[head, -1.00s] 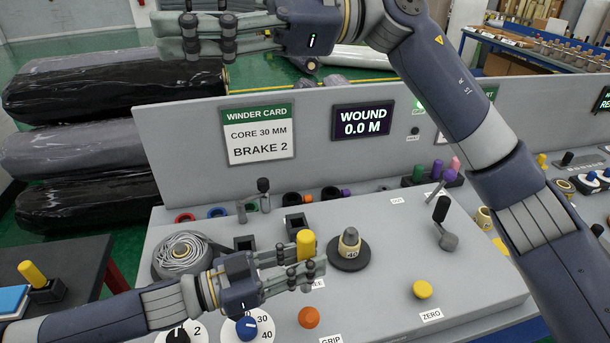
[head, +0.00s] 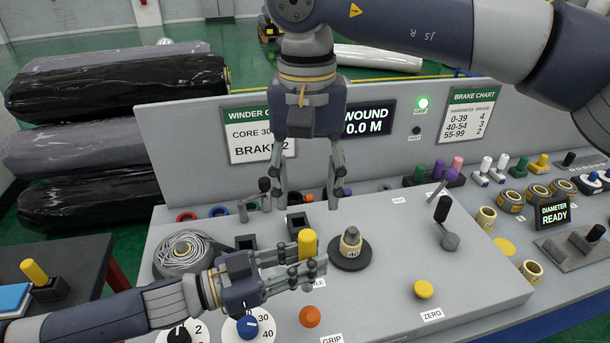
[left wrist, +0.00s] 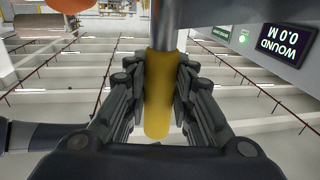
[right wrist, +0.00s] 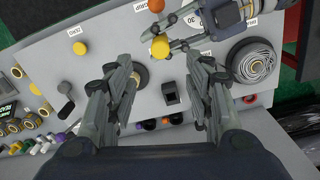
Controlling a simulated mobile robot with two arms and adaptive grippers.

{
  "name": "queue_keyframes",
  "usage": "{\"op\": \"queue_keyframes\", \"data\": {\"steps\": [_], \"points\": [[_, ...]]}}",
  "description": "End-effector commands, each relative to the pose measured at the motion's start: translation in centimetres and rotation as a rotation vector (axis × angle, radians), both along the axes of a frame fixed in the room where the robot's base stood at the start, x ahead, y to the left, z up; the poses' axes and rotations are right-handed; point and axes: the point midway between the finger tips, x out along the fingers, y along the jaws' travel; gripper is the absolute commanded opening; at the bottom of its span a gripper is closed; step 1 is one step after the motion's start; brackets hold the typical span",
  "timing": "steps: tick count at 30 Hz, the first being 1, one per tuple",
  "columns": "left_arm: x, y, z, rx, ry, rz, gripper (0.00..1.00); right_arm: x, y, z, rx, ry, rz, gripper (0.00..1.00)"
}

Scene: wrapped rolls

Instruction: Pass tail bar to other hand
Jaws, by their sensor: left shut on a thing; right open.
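The tail bar, a yellow cylinder (head: 307,243), stands roughly upright in my left gripper (head: 308,258), which is shut on it. In the left wrist view the yellow bar (left wrist: 158,105) sits between the fingers, with a grey metal part above it. My right gripper (head: 307,195) is open and empty, pointing down above and just behind the bar. In the right wrist view the bar's yellow end (right wrist: 160,46) shows beyond the open right fingers (right wrist: 157,85), not between them. The bar's lower part is hidden in the head view.
The grey console (head: 385,290) lies below. A spindle with a core (head: 351,243) stands just right of the left gripper, and a strap roll (head: 183,252) lies to the left. Small sockets and a lever (head: 443,210) are nearby. The upright panel (head: 190,150) stands behind the right gripper.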

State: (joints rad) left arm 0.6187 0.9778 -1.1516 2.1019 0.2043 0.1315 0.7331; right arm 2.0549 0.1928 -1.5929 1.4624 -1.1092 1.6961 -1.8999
Motion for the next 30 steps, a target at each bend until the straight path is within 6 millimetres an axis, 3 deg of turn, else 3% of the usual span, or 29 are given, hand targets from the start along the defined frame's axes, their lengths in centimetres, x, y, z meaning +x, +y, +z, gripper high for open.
{"op": "queue_keyframes", "data": {"steps": [15, 21, 30], "points": [[0.0, 0.0, 0.1, -0.001, -0.002, -0.001, 0.00, -0.1, 0.0, -9.1, 0.002, 0.003, -0.001, 0.48], [0.0, 0.0, 0.1, -0.001, -0.002, -0.001, 0.00, -0.1, 0.0, -10.6, 0.004, 0.003, -0.002, 0.48], [0.0, 0.0, 0.1, -0.001, -0.002, -0.001, 0.00, -0.1, 0.1, -10.8, 0.005, 0.003, -0.002, 0.48]]}}
